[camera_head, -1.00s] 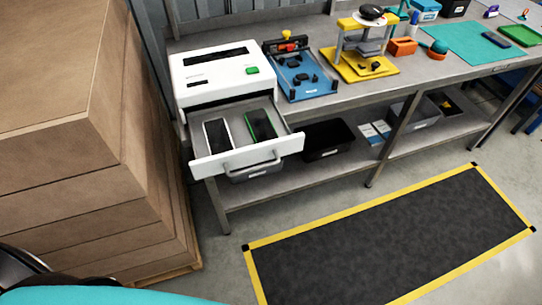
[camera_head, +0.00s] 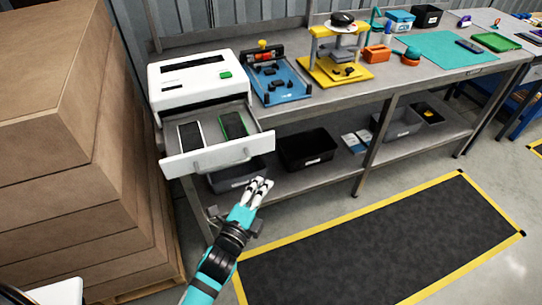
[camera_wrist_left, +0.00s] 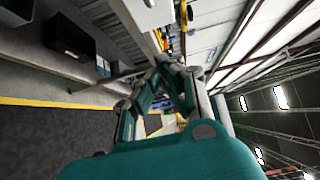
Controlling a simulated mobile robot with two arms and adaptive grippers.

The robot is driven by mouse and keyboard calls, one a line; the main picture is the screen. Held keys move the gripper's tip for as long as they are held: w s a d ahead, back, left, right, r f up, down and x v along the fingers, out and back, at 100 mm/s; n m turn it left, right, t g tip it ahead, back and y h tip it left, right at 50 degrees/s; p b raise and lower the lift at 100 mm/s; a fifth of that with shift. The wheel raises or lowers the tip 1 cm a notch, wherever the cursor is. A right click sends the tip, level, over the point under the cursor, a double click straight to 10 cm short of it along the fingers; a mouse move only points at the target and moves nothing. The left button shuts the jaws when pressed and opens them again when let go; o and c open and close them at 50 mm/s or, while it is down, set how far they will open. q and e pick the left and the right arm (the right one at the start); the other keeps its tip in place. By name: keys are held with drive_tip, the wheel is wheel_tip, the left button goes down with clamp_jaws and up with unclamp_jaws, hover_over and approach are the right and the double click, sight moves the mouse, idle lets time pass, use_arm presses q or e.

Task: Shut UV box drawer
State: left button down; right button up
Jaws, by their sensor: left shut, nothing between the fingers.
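The white UV box (camera_head: 190,82) stands at the left end of the workbench. Its drawer (camera_head: 222,155) is pulled out towards me and holds two phone-like devices, one white-edged (camera_head: 190,136) and one green-edged (camera_head: 233,125). My left gripper (camera_head: 262,185) is in front of and below the drawer front, apart from it, with its fingers together and nothing between them. In the left wrist view the same gripper (camera_wrist_left: 172,65) shows with its fingertips meeting, and a white surface, probably the drawer, lies near the top. My right gripper is not in view.
Stacked cartons (camera_head: 60,130) stand close on the left. A blue fixture (camera_head: 282,82) and a yellow press stand (camera_head: 335,68) are right of the box. Black bins (camera_head: 305,148) sit on the lower shelf. The floor mat (camera_head: 380,240) is clear.

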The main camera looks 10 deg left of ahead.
sight(246, 114)
use_arm(q)
drive_tip(key=w+p, duration=0.2)
drive_tip(key=w, duration=0.9)
drive_tip(key=shift+w+a, duration=0.25)
drive_tip(key=shift+a, duration=0.1)
drive_tip(key=w+a+b, duration=0.3)
drive_tip(key=w, duration=0.2)
drive_tip(key=w+a+b, duration=0.3)
drive_tip(key=w+a, duration=0.1)
drive_tip(key=w, duration=0.2)
drive_tip(key=w+a+b, duration=0.2)
drive_tip(key=w+a, duration=0.2)
drive_tip(key=w, duration=0.1)
drive_tip(key=shift+w+a+f+b, duration=0.1)
drive_tip(key=shift+w+f+b, duration=0.1)
drive_tip(key=shift+b, duration=0.2)
drive_tip(key=shift+w+a+r, duration=0.15)
drive_tip(key=shift+w+a, duration=0.15)
drive_tip(key=shift+w, duration=0.1)
drive_tip(key=shift+r, duration=0.15)
drive_tip(key=shift+a, duration=0.1)
